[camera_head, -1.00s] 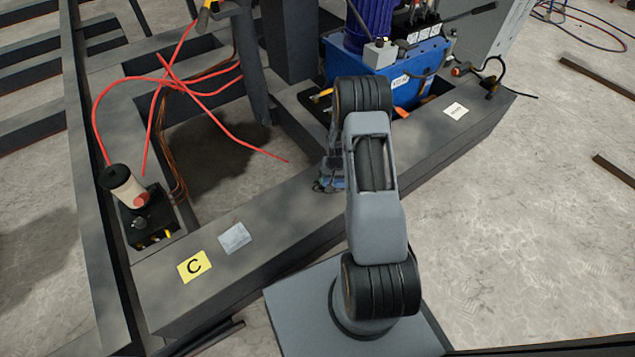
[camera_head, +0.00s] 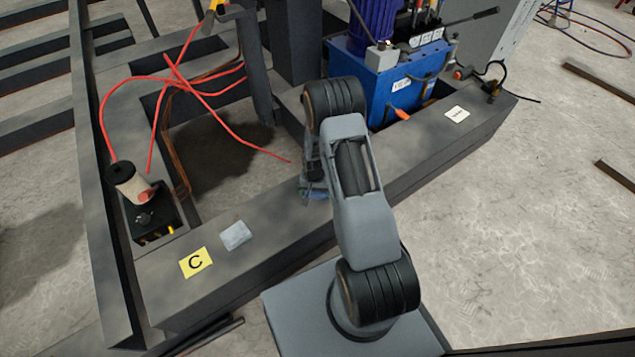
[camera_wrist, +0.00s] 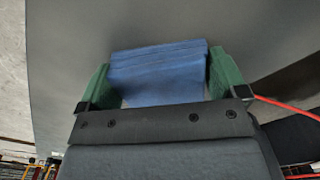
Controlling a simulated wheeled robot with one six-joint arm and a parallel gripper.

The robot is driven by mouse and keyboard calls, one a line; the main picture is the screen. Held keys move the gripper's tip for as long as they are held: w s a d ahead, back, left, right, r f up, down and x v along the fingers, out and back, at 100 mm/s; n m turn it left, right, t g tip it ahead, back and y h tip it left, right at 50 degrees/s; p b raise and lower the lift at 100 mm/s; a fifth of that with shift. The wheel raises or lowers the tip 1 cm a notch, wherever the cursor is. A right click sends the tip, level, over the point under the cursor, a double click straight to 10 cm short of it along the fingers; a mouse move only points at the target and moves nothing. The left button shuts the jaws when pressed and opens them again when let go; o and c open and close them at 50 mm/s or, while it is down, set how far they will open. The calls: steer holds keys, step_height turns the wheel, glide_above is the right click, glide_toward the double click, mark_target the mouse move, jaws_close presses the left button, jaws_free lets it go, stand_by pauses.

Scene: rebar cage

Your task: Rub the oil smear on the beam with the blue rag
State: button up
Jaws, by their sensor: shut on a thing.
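The folded blue rag (camera_wrist: 160,72) sits between the two green fingers of my gripper (camera_wrist: 158,80) in the wrist view. My gripper is shut on it. In the head view my gripper (camera_head: 313,190) is low at the near dark beam (camera_head: 285,210), mostly hidden behind my arm, with a bit of blue showing at its lower end. The rag is at or just above the beam's top; I cannot tell whether it touches. I cannot make out the oil smear; my arm covers part of the beam.
A yellow C card (camera_head: 196,262) and a pale grey patch (camera_head: 235,235) lie on the beam to the left. A blue hydraulic unit (camera_head: 385,85) stands behind, right of my arm. Red cables (camera_head: 190,90) loop over the frame opening. A black box (camera_head: 155,212) sits far left.

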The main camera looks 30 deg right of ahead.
step_height(320, 180, up, 3)
steer(key=shift+d+f+p, duration=0.1)
steer(key=shift+d+p, duration=0.05)
steer(key=shift+p, duration=0.45)
steer(key=shift+r+p, duration=1.9)
steer(key=shift+r, duration=0.75)
